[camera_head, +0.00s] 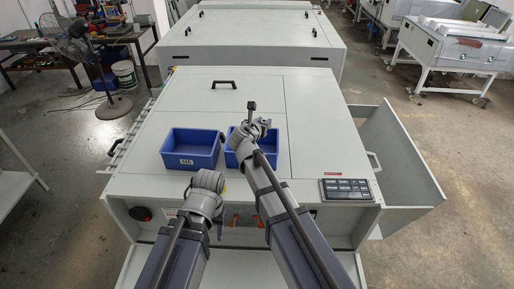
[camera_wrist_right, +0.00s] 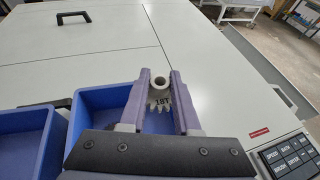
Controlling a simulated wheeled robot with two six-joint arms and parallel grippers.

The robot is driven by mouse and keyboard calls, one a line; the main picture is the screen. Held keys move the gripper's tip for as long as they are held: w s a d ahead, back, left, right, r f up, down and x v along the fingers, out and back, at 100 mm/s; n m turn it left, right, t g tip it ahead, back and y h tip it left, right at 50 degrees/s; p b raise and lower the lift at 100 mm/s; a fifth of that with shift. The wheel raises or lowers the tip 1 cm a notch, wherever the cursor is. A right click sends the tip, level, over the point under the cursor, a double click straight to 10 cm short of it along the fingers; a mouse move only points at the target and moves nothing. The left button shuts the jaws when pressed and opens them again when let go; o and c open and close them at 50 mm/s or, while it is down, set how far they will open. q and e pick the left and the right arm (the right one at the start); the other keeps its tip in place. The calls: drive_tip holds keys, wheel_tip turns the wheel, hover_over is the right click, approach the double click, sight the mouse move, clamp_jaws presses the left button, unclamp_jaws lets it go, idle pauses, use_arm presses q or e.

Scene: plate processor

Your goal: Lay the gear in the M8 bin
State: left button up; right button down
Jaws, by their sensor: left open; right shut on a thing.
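The M8 bin (camera_head: 187,161) is the left of two blue bins on the white machine top. Its label faces me and it looks empty. My right gripper (camera_wrist_right: 160,85) is shut on a pale gear (camera_wrist_right: 158,98) marked 18T, held between its fingers in the right wrist view. In that view the gear shows over the right part of the other bin (camera_wrist_right: 100,97). In the head view my right gripper (camera_head: 249,140) is at that right bin, and the gear cannot be made out. My left gripper (camera_head: 206,184) is open, in front of the M8 bin; its fingers are mostly hidden.
The right bin (camera_head: 234,159) stands beside the M8 bin, partly covered by my right arm. A black keypad (camera_head: 346,189) is at the front right. A black handle (camera_head: 223,84) is behind the bins. The white top (camera_head: 305,100) is clear behind and to the right.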

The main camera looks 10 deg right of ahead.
drive_tip(key=shift+w+d+f, duration=0.1)
drive_tip(key=shift+w+d, duration=0.1)
drive_tip(key=shift+w, duration=0.2)
use_arm(q)
wheel_tip(320, 180, down, 10)
drive_tip(key=b, duration=1)
drive_tip(key=shift+w+d, duration=0.15)
drive_tip(key=shift+w, duration=0.15)
use_arm(e)
drive_tip(key=shift+s+f, duration=0.1)
drive_tip(key=shift+f, duration=4.85)
drive_tip(key=shift+f+b, duration=0.65)
drive_tip(key=shift+b, duration=0.05)
use_arm(q)
drive_tip(key=shift+f, duration=0.6)
use_arm(e)
drive_tip(key=c, duration=0.6)
unclamp_jaws()
drive_tip(key=shift+c, duration=0.2)
use_arm(q)
drive_tip(key=shift+r, duration=0.15)
use_arm(e)
drive_tip(key=shift+r, duration=0.2)
